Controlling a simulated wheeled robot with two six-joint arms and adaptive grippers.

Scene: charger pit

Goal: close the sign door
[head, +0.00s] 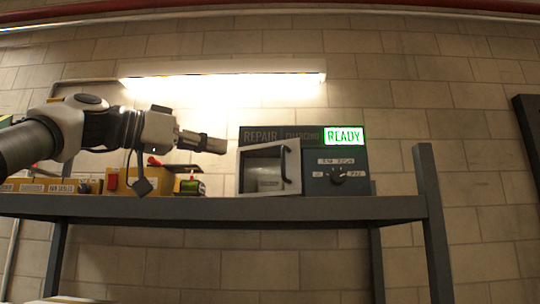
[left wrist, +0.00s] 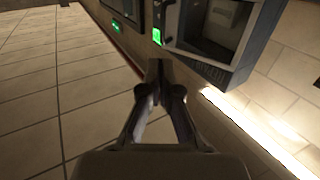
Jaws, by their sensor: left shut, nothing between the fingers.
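The sign box (head: 350,185) stands on the dark shelf, with a strip above it reading REPAIR, CHARGING and a lit green READY (head: 343,136). Its door (head: 244,176) is a light grey frame with a dark upright handle (head: 287,165) on its right side. The frame seems to stand out from the box front, and a pale object (head: 268,178) shows within it. The door also shows at the top of the left wrist view (left wrist: 243,66). My left gripper (head: 222,146) is shut and empty, just left of the door's upper left corner, apparently apart from it. My right gripper is out of view.
The shelf (head: 330,209) has an upright post (head: 430,200) at its right end. Yellow boxes (head: 150,182) and a small green item (head: 192,187) stand left of the sign. A lit lamp (head: 225,80) hangs above on the brick wall.

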